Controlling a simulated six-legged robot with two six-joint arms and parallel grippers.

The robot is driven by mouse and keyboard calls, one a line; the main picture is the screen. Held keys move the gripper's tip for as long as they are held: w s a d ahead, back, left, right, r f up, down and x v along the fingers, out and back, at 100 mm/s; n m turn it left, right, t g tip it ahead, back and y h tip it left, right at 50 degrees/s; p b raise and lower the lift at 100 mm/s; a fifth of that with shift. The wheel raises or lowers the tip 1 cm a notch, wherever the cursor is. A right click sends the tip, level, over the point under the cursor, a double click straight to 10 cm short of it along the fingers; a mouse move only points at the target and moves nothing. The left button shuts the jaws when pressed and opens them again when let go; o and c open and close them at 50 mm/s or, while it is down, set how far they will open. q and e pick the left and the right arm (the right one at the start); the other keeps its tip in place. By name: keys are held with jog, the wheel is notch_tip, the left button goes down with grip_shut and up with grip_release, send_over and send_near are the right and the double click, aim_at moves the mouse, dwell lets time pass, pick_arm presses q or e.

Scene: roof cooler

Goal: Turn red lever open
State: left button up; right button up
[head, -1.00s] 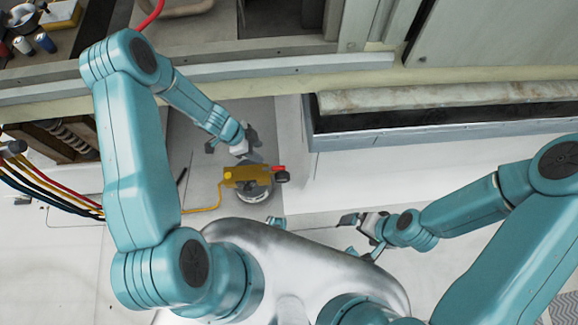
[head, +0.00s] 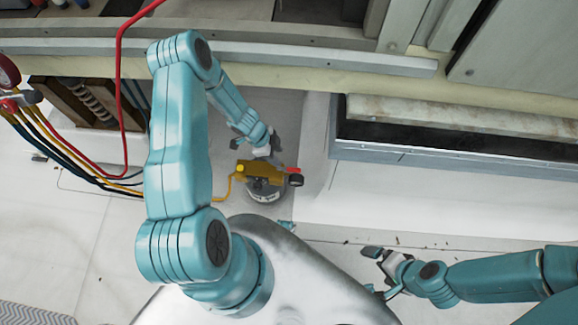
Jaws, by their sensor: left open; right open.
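A small red lever (head: 293,169) shows at the right side of a yellow device (head: 260,173), beside a dark round part. The device sits on top of a round grey body on the floor. My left gripper (head: 257,149) is open, just behind and above the yellow device in the picture, with its fingers spread. It is not on the red lever; whether it touches the device I cannot tell. My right gripper (head: 376,270) is open and empty, well to the lower right of the device.
A yellow hose runs left from the device. Red, yellow and black hoses (head: 70,165) lie at the left near a gauge (head: 8,72). A long metal trough (head: 430,150) stands at the right. A rail (head: 300,62) crosses the back.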

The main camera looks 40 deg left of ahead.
aim_at(290, 169)
pick_arm(q)
jog(key=b+x, duration=0.3)
jog(key=x, duration=0.6)
jog(key=shift+w+d+f, duration=0.15)
jog(key=shift+f, duration=0.25)
grip_shut()
